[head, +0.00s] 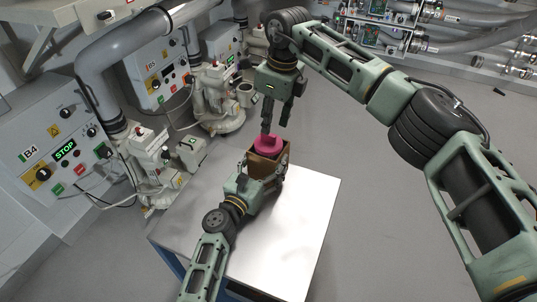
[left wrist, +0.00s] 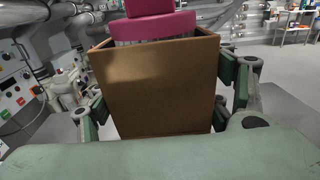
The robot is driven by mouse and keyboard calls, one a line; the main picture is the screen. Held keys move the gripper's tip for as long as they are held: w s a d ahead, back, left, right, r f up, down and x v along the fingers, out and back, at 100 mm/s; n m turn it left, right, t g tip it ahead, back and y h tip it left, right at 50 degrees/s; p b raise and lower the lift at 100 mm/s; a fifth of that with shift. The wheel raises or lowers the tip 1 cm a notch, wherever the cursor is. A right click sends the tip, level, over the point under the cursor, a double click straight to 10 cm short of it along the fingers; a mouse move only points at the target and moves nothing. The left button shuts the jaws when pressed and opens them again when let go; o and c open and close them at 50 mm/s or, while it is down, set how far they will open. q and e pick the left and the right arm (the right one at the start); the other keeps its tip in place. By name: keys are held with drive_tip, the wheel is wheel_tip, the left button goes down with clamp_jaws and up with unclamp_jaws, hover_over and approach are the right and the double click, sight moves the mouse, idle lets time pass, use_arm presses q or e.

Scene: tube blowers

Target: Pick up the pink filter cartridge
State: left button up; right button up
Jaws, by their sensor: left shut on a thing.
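The pink filter cartridge (head: 268,144) stands upright in an open brown box (head: 259,167), its pink top showing above the rim. In the left wrist view the cartridge (left wrist: 155,27) shows a pink cap and a strip of pale ribbed body; the rest is hidden by the box (left wrist: 155,88). My left gripper (head: 264,175) is shut on the box, with a finger on each side of it, as the left wrist view (left wrist: 166,98) also shows. My right gripper (head: 277,121) points down just above the cartridge, fingers apart, with nothing seen between them.
The white-topped table (head: 300,215) lies under the box, mostly bare at right and front. Wall machines with pipes and control boxes (head: 60,150) stand along the left, close to the table. A shelf of tubes (head: 375,25) is at the back. Grey floor is open at right.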

sight(268, 152)
drive_tip(key=f, duration=0.5)
drive_tip(key=shift+w+a, duration=0.2)
clamp_jaws()
drive_tip(key=shift+r, duration=0.1)
